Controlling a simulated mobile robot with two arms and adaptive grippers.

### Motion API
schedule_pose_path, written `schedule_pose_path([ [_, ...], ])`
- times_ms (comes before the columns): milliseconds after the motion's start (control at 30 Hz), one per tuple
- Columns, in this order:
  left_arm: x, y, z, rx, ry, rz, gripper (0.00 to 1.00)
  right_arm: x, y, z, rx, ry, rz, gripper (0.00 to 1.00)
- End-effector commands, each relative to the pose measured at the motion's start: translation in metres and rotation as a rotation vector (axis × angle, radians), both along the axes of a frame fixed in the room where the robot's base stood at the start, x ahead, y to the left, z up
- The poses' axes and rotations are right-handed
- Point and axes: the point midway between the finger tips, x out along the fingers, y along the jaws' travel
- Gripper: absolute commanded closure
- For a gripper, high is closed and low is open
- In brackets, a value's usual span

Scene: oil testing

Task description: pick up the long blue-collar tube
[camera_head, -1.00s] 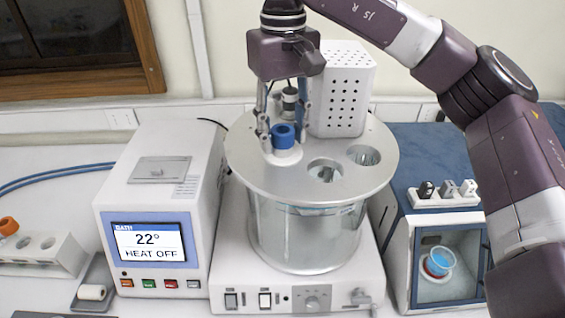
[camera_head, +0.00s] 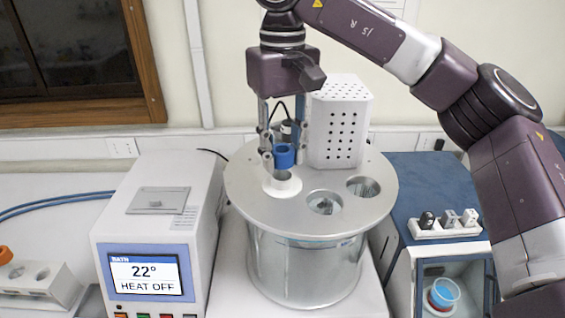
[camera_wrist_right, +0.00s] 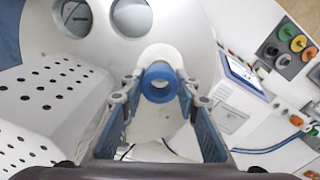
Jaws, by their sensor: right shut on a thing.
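The long tube's blue collar (camera_head: 284,157) is between the fingers of my right gripper (camera_head: 283,150), which is shut on it. The collar is raised above the white ring (camera_head: 283,186) of a hole in the bath's round metal lid (camera_head: 252,180). The tube below the collar is hard to make out, and I cannot tell how much of it is still inside the hole. In the right wrist view the blue collar (camera_wrist_right: 160,82) shows as a ring between the two fingertips. My left gripper is not in view.
A perforated white housing (camera_head: 339,125) stands on the lid close to the right of my gripper. Two other lid holes (camera_head: 324,202) are in front and to the right. A heater unit (camera_head: 150,230) reading 22° stands left; a blue cabinet (camera_head: 430,180) stands right.

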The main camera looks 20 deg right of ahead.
Motion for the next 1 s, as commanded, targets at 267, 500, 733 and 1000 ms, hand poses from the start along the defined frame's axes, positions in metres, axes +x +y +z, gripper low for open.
schedule_pose_path([
  [267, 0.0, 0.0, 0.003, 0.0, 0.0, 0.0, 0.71, 0.0, 0.0, 0.044, 0.0, -0.004, -0.003, 1.0],
  [500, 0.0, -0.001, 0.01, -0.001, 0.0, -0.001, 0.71, 0.0, 0.0, 0.084, -0.001, -0.003, -0.003, 1.0],
  [733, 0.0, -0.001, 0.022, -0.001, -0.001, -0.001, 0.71, 0.0, 0.0, 0.124, -0.001, -0.004, -0.004, 1.0],
  [1000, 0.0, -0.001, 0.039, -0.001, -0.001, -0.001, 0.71, 0.0, 0.0, 0.163, -0.001, -0.001, -0.002, 1.0],
])
